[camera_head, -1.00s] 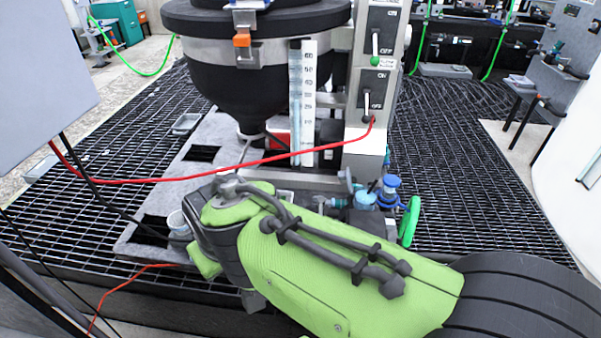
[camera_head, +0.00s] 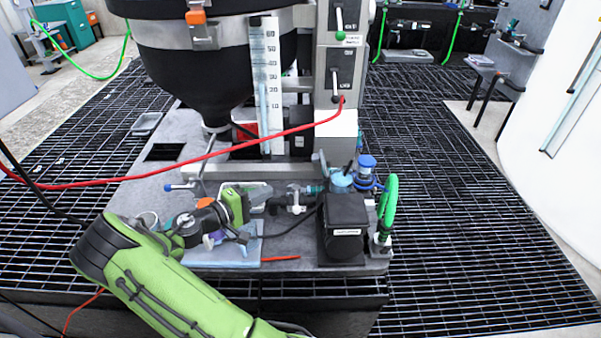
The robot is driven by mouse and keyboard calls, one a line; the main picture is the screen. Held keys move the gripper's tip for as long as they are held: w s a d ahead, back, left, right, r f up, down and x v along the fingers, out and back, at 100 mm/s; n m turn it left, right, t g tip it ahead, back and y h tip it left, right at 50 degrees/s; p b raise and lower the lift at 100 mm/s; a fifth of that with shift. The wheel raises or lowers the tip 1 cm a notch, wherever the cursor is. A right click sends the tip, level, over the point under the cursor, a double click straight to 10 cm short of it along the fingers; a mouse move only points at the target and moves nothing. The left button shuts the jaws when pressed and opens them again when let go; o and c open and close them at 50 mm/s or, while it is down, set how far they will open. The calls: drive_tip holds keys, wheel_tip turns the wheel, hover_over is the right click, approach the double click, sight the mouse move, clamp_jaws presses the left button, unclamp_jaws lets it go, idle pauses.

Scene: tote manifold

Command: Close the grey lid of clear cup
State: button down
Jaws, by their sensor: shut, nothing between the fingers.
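A small round cup rim (camera_head: 148,218), pale and partly clear, shows just behind my arm on the left of the grey work plate. It may be the clear cup; most of it is hidden by my green arm, and I cannot make out its grey lid. My gripper (camera_head: 238,237) is to the right of that rim, low over the plate. It is small and partly covered by my own wrist. Its fingers look shut, with nothing seen between them.
A black box (camera_head: 345,230), a blue-capped fitting (camera_head: 367,168) and a green handle (camera_head: 388,200) stand to the right. A red hose (camera_head: 230,150) crosses above the plate. A black funnel-shaped vessel (camera_head: 205,75) rises behind. A pale blue flat piece (camera_head: 230,254) lies near my gripper.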

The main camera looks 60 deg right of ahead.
drive_tip(key=s+d+r+n+h+b, duration=0.1)
drive_tip(key=s+d+h, duration=0.1)
drive_tip(key=d, duration=0.4)
drive_tip(key=s+d+n+h, duration=0.1)
drive_tip(key=s+d, duration=0.2)
drive_tip(key=d, duration=0.3)
drive_tip(key=shift+d+r+n+h+b, duration=0.3)
drive_tip(key=shift+r+h+b, duration=0.05)
drive_tip(key=shift+h, duration=0.05)
drive_tip(key=shift+s+r, duration=0.1)
drive_tip(key=shift+s+d+r+y+p, duration=0.1)
drive_tip(key=shift+r+y+p, duration=0.1)
drive_tip(key=shift+y+p, duration=0.15)
